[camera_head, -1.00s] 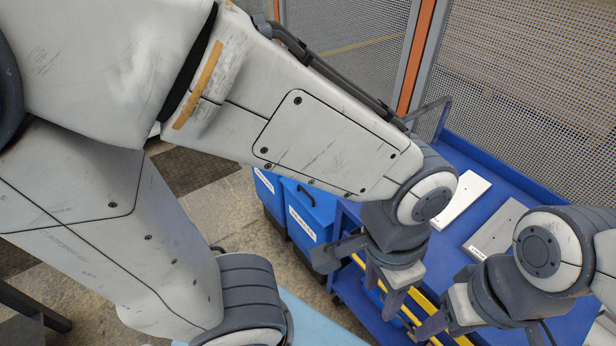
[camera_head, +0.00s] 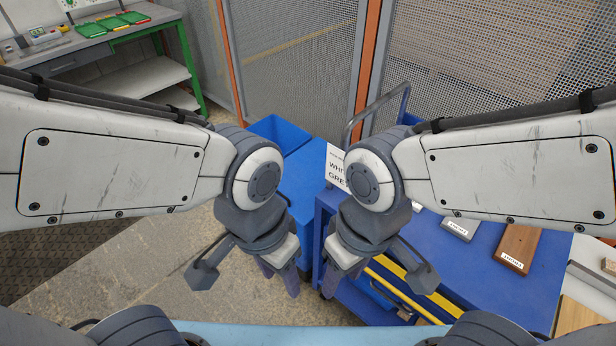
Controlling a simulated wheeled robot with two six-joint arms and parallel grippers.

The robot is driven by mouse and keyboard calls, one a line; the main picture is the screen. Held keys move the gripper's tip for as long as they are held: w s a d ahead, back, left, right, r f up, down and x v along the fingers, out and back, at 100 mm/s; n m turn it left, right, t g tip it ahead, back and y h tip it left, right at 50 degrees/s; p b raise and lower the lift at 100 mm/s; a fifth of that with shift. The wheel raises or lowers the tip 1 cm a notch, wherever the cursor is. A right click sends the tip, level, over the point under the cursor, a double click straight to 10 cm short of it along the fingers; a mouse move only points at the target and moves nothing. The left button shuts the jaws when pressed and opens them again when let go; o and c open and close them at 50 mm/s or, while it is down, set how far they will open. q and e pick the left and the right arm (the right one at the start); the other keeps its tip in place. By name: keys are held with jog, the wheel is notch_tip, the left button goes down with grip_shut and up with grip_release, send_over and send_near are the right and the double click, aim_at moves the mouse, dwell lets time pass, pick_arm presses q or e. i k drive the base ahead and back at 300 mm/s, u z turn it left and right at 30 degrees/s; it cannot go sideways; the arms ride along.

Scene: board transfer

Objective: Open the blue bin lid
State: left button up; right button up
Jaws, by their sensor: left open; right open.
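Two blue bins stand between my arms. My arms hide parts of both, and no handle is clear. My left gripper (camera_head: 279,277) is open and empty, pointing down in front of the nearer bin in the picture. My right gripper (camera_head: 341,278) is open and empty, at the left end of the blue cart. I cannot tell whether either touches anything.
The blue cart (camera_head: 410,243) at right carries a grey board (camera_head: 460,226) and a brown board (camera_head: 517,246). A sign (camera_head: 336,170) stands at its left end. A green-legged workbench (camera_head: 95,42) is at far left. Mesh fencing (camera_head: 300,60) closes the back.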

aim_at(303, 175)
jog(key=u, duration=0.35)
jog(key=k, duration=0.5)
jog(key=u, duration=0.75)
jog(key=i, duration=1.1)
jog(key=z, duration=0.6)
jog(key=i, duration=0.45)
jog(key=z, duration=0.15)
